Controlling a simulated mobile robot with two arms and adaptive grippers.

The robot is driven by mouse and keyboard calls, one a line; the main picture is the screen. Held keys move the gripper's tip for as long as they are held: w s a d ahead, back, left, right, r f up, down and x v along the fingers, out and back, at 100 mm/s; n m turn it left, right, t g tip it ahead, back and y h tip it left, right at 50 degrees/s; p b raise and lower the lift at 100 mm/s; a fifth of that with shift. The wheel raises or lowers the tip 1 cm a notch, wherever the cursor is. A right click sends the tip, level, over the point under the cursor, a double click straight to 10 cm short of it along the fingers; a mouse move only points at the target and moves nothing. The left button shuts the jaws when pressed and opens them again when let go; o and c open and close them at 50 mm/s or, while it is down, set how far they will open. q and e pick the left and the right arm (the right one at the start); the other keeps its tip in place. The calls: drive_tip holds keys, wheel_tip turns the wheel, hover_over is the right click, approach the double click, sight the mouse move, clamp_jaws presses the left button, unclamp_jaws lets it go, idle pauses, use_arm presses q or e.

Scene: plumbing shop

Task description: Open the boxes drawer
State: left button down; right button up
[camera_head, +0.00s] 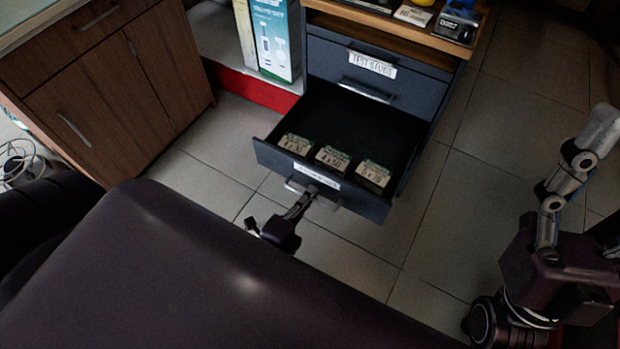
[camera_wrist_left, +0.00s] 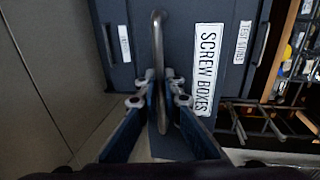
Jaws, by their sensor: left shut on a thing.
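In the left wrist view the handle (camera_wrist_left: 158,45) runs between the two fingers (camera_wrist_left: 160,98).
A closed drawer labelled "TEST STUBS" (camera_head: 371,64) is above, under a wooden top (camera_head: 400,35) with goods. A brown wooden cabinet (camera_head: 110,85) stands left, a tall carton (camera_head: 271,40) beside the drawers. Tiled floor (camera_head: 460,215) is clear right of the drawer.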

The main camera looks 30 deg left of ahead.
use_arm(q)
drive_tip(key=c, duration=2.4)
unclamp_jaws()
drive_tip(key=v, duration=1.2)
drive_tip(key=shift+s+f, duration=0.1)
